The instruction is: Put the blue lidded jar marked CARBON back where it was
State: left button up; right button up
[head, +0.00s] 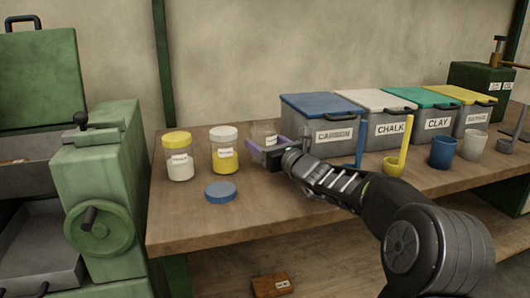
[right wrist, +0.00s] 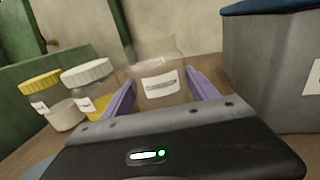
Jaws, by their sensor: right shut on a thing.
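My right gripper (head: 264,147) is shut on a clear jar (head: 264,130) with a white label, behind the other jars' right side. The right wrist view shows this jar (right wrist: 158,80) between the purple fingers, open at the top and seemingly empty. Its label is too blurred to read. A loose blue lid (head: 220,191) lies on the table, in front of the two other jars. I cannot tell whether the held jar touches the table. A grey bin marked CARBON (head: 334,135) with a blue lid stands right of the gripper. My left gripper is out of view.
A yellow-lidded jar (head: 178,157) and a white-lidded jar with yellow contents (head: 224,150) stand left of the held jar. Bins marked CHALK (head: 391,128) and CLAY (head: 437,124) continue rightward. Scoops and cups stand before them. The wooden table (head: 190,225) is clear at front left.

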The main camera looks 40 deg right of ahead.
jog(key=shift+f, duration=0.7)
jog(key=shift+f, duration=0.15)
jog(key=o, duration=1.9)
jog(key=shift+r, duration=0.2)
jog(key=s, duration=0.8)
jog(key=s+a+p, duration=0.1)
jog(key=s, duration=0.3)
jog(key=shift+a+f, duration=0.1)
